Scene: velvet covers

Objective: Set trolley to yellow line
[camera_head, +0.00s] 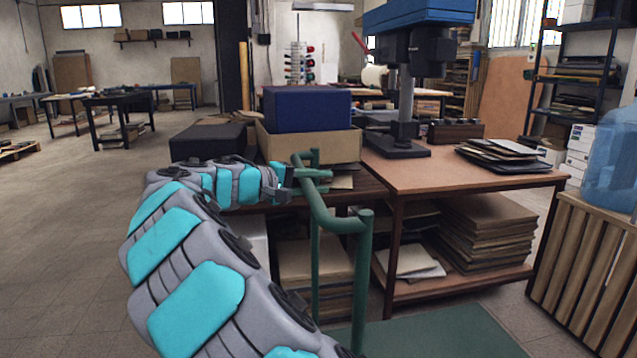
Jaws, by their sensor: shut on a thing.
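The trolley shows as a green tubular push handle (340,223) with upright posts, and a flat green deck (440,335) low at the bottom of the picture. My arm reaches up from the lower middle and bends right to the handle. My gripper (308,180) is shut on the handle's top bar near its far end. The deck is partly cut off by the picture's bottom edge, and its visible part is bare. No yellow line shows in this view.
A workbench (460,175) with a blue drill press (405,60) and stacked boards stands close beyond the trolley. A blue box (307,108) sits in a cardboard tray. A slatted wooden stand (590,270) with a water bottle is at right. Open tiled floor (70,240) lies left.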

